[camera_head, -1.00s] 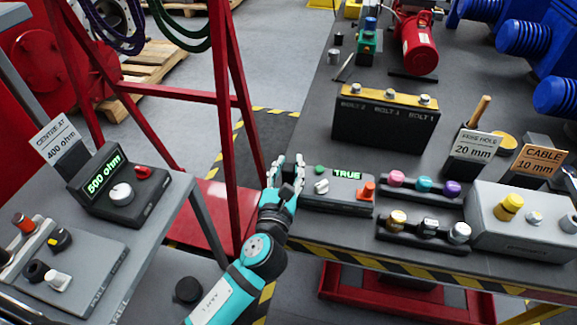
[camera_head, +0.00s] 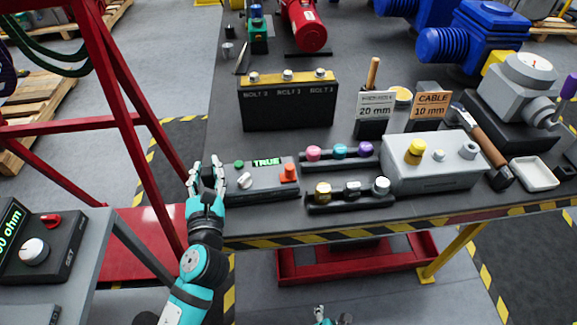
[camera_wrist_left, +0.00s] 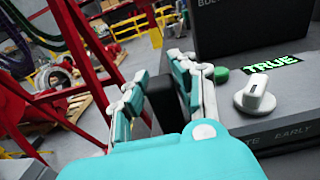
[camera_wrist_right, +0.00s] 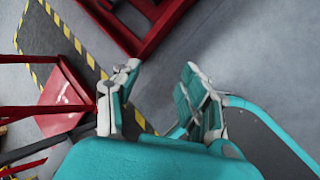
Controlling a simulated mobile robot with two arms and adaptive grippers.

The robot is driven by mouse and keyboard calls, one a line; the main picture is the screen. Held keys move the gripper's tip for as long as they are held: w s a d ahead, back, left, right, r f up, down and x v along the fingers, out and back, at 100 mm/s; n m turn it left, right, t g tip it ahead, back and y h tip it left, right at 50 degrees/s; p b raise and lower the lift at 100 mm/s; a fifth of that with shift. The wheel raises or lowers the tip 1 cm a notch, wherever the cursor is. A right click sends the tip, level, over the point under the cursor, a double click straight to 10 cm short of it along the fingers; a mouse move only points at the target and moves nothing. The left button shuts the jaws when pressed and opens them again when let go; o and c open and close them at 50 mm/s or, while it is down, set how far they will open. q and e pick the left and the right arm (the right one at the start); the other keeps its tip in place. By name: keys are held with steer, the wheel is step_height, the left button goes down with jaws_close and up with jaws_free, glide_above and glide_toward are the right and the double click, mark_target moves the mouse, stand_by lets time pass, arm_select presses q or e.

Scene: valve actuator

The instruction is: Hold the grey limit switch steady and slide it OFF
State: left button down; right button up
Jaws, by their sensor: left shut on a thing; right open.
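My left gripper (camera_head: 208,178) is at the left end of the grey console (camera_head: 262,192) with the lit word TRUE. In the left wrist view its fingers (camera_wrist_left: 160,82) are shut on a dark block (camera_wrist_left: 163,104) beside that console. The console carries a green button (camera_head: 239,164), a white knob (camera_head: 245,181) and an orange-red part (camera_head: 289,172). A light grey box (camera_head: 440,170) with a yellow knob stands further right. I cannot tell which item is the grey limit switch. My right gripper (camera_wrist_right: 155,95) is open and empty over the floor, barely showing at the head view's bottom edge.
A black box (camera_head: 288,108) marked BOLT stands behind the console. Two black strips with coloured knobs (camera_head: 340,160) lie right of it. A hammer (camera_head: 485,145) and white tray (camera_head: 534,174) are at far right. A red frame (camera_head: 130,120) stands left of the table.

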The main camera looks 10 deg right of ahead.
steer(key=w+a+r+n+t, duration=0.2)
steer(key=r+n+t, duration=0.1)
steer(key=r, duration=0.8)
steer(key=w+a+r+n+t+h, duration=0.1)
steer(key=w+a+r+n+t, duration=0.2)
steer(key=r, duration=0.8)
steer(key=w+a+r+n+t+h, duration=0.1)
steer(key=w+a+r+n+t, duration=0.1)
steer(key=r, duration=1)
steer(key=shift+w+a+n+t, duration=0.3)
steer(key=shift+n+t, duration=0.2)
steer(key=shift+t, duration=0.1)
steer(key=n+t, duration=0.2)
glide_toward(289, 172)
steer(key=x, duration=1)
steer(key=shift+r, duration=0.1)
steer(key=shift+w+d, duration=0.1)
steer(key=shift+w, duration=0.4)
jaws_close()
